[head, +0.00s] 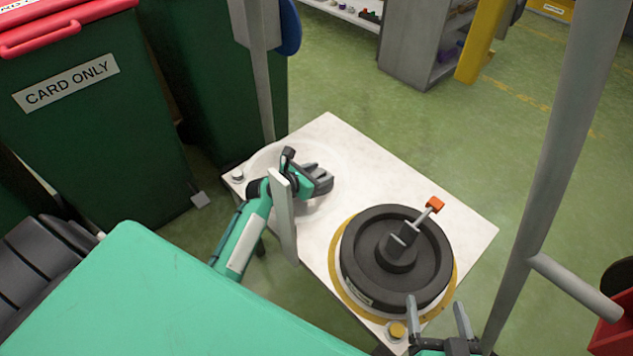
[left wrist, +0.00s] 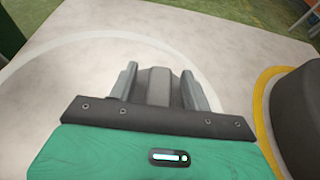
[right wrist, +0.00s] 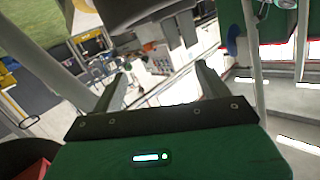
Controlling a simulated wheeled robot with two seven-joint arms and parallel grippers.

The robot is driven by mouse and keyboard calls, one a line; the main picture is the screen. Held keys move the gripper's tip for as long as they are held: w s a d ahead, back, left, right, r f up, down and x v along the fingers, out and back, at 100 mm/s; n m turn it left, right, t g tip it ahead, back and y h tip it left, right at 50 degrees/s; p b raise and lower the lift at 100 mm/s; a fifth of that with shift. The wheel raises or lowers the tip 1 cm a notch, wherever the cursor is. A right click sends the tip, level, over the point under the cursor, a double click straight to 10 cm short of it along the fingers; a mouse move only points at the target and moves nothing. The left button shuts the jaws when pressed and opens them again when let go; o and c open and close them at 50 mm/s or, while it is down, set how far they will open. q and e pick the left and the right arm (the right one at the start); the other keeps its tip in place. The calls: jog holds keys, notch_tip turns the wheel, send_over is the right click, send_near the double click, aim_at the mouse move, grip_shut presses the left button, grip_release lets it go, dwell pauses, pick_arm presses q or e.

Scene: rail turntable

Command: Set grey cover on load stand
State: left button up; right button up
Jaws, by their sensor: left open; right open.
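A small grey block (left wrist: 160,86), which looks like the grey cover, stands between the fingers of my left gripper (left wrist: 164,80) in the left wrist view. The gripper is open around it; I cannot tell whether either finger touches it. In the head view, my left gripper (head: 320,180) is low over the white ring on the pale tabletop, and the block blends with its fingers. My right gripper (head: 438,308) is open and empty at the lower edge, in front of the dark round turntable (head: 350,270). I cannot tell which part is the load stand.
The turntable sits on a yellow ring (head: 340,290) and carries an orange-tipped handle (head: 434,205). A silver button (head: 237,176) and a yellow button (head: 397,331) are on the tabletop (head: 330,130). Grey posts (head: 560,130) rise nearby. Green bins (head: 90,130) stand at left.

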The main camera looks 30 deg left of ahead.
pick_arm(q)
jog(key=shift+w+d+f, duration=0.15)
jog(key=shift+w+f, duration=0.05)
jog(key=shift+w, duration=0.3)
grip_shut()
pick_arm(e)
jog(key=shift+w+d+r+t, duration=0.1)
jog(key=shift+w+r+t, duration=0.2)
jog(key=shift+r, duration=0.15)
jog(key=shift+w+d+r+t, duration=0.1)
jog(key=shift+w+r+t, duration=0.15)
jog(key=shift+r, duration=0.2)
pick_arm(q)
jog(key=shift+r, duration=0.1)
